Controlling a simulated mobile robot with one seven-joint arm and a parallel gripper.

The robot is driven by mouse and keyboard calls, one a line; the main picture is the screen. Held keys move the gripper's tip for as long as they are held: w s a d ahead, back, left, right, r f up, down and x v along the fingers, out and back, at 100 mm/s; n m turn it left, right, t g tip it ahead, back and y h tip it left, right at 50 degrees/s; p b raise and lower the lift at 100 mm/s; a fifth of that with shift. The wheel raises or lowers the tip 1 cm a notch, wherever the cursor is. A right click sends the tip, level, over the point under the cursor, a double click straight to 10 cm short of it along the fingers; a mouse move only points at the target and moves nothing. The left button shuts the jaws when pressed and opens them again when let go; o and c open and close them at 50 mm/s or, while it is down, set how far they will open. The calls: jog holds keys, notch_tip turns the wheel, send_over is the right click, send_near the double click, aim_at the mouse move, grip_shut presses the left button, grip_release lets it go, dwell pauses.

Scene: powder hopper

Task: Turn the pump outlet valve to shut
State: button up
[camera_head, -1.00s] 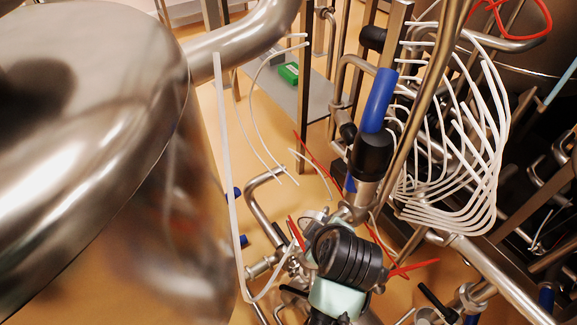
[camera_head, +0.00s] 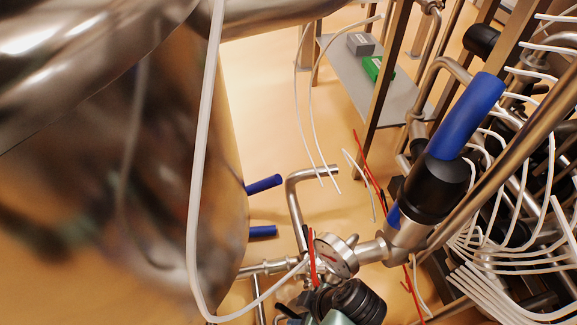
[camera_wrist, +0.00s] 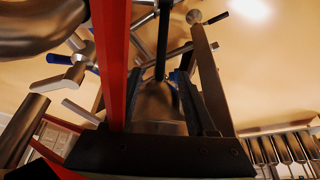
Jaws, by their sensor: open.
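I cannot tell for sure which fitting is the pump outlet valve. Two blue lever handles stick out beside the big tank in the head view, an upper one (camera_head: 264,184) and a lower one (camera_head: 262,231). A thick blue handle (camera_head: 467,115) with a black collar stands on a steel fitting at the right. A round, pale-faced fitting (camera_head: 337,255) sits on the pipework below. In the wrist view, my gripper (camera_wrist: 160,75) is open, with pipes and a blue handle (camera_wrist: 90,66) beyond it; nothing shows held. My black wrist part is at the head view's bottom edge.
The shiny tank (camera_head: 190,150) fills the left. A white hose (camera_head: 200,160) hangs in front of it. White tubes (camera_head: 500,240) and steel posts crowd the right. A low shelf (camera_head: 375,85) holds a green box (camera_head: 374,68).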

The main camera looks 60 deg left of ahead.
aim_at(283, 311)
jog(key=b+x, duration=0.2)
jog(key=x, duration=0.8)
jog(key=shift+s+a+f+b, duration=0.1)
jog(key=shift+s+f+b, duration=0.1)
jog(key=shift+b, duration=0.1)
jog(key=shift+w, duration=0.1)
grip_shut()
dwell(0.8)
